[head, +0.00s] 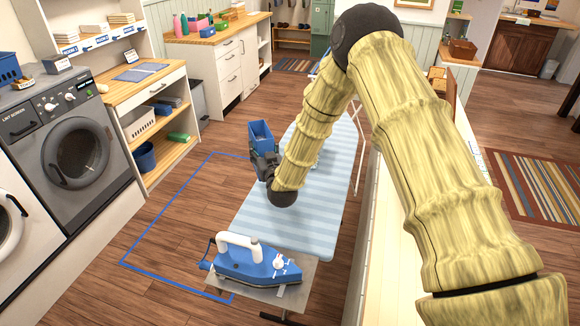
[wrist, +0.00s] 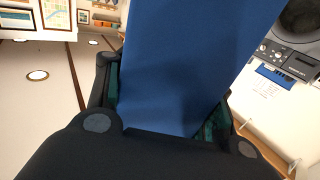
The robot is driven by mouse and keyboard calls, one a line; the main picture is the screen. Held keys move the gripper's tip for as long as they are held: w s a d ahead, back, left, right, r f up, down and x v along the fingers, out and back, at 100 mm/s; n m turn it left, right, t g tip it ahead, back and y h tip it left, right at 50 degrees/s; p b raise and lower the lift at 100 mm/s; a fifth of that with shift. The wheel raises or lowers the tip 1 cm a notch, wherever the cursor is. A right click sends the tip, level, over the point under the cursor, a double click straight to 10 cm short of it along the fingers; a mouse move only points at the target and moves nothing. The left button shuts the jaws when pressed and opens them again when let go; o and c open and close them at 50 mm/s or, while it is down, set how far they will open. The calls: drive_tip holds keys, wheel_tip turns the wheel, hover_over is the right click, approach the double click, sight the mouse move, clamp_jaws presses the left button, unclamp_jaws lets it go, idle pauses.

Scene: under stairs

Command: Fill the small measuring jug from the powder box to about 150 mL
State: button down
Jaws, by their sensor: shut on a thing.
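My gripper (head: 265,165) is shut on a blue box (head: 260,134), which I take to be the powder box. It holds the box above the left edge of the striped ironing board (head: 265,212). The box looks open at the top and close to upright; its contents cannot be made out. In the wrist view the blue box (wrist: 190,60) fills the middle, between the two fingers of my gripper (wrist: 168,105). I cannot make out the small measuring jug in either view. My arm covers part of the board, where a small pale shape shows beside it.
A blue and white iron (head: 255,262) stands on the board's near end. A blue outline (head: 165,210) marks the floor to the left. Washing machines (head: 75,145) and a wooden counter with shelves (head: 150,85) line the left. A white ledge (head: 395,250) runs along the right.

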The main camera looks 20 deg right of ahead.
drive_tip(key=shift+w+a+f+b, duration=0.1)
drive_tip(key=shift+f+b, duration=1.9)
drive_tip(key=shift+f, duration=0.5)
